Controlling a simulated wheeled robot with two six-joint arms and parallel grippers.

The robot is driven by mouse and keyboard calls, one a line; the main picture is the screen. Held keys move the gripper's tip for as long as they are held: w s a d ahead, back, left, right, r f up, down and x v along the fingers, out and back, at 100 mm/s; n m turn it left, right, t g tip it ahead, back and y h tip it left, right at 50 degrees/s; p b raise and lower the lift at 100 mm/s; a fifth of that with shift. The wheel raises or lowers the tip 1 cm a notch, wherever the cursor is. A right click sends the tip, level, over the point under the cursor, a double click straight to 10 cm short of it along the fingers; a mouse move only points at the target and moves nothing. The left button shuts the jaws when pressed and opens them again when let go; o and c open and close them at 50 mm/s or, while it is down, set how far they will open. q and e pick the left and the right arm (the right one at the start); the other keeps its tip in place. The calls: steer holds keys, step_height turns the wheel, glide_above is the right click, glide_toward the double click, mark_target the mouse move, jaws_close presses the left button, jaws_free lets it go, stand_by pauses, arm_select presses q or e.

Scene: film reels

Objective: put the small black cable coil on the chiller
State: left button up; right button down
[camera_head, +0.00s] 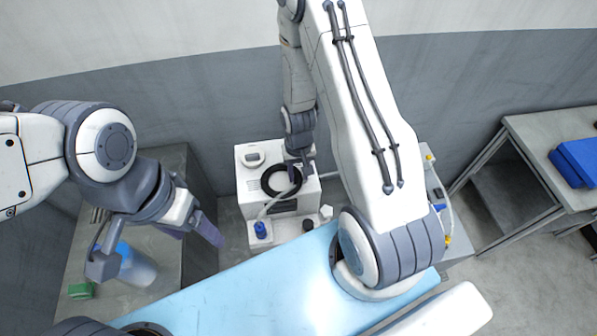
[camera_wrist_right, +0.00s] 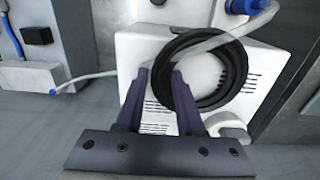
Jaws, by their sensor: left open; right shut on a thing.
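The small black cable coil (camera_head: 270,191) is a dark ring over the white chiller (camera_head: 246,184) in the head view. In the right wrist view the coil (camera_wrist_right: 240,68) lies across the chiller's white body (camera_wrist_right: 128,52). My right gripper (camera_head: 297,170) is shut on one side of the coil; its two purple fingers (camera_wrist_right: 160,76) stand either side of the ring's left strand. Whether the coil touches the chiller's top is not clear. My left gripper (camera_head: 197,236) is open and empty, well to the left of the chiller.
A pale hose with a blue fitting (camera_head: 260,229) runs in front of the chiller. A grey counter (camera_head: 165,170) at left holds a blue-topped container (camera_head: 138,270) and a green block (camera_head: 81,290). A light blue surface (camera_head: 260,290) lies in front. A table at right carries a blue bin (camera_head: 577,162).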

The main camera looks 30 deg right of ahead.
steer(key=shift+f, duration=0.15)
steer(key=c, duration=0.5)
jaws_free()
